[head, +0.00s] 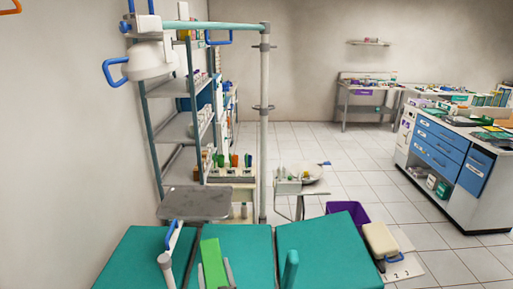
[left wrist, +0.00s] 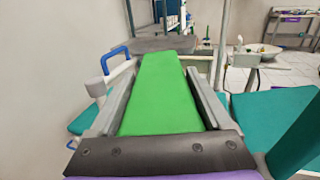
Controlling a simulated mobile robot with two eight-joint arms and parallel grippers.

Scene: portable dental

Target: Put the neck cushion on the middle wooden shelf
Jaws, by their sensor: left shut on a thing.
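My left gripper (head: 215,268) is low in the middle of the head view, over the teal dental chair. Its two grey fingers are shut on a long, flat green pad, which I take to be the neck cushion (head: 211,258). In the left wrist view the green cushion (left wrist: 160,105) lies between the fingers (left wrist: 163,70) and points away from the wrist. A tall rack with several grey shelves (head: 174,130) stands at the left. I cannot tell which shelf is the middle wooden one. My right gripper is out of view.
The teal chair (head: 140,255) fills the foreground. A grey tray (head: 195,204) and a white pole (head: 264,130) stand between it and the rack. A lamp with a blue handle (head: 150,62) hangs upper left. A blue-drawer cabinet (head: 440,150) is right; tiled floor (head: 350,165) is open.

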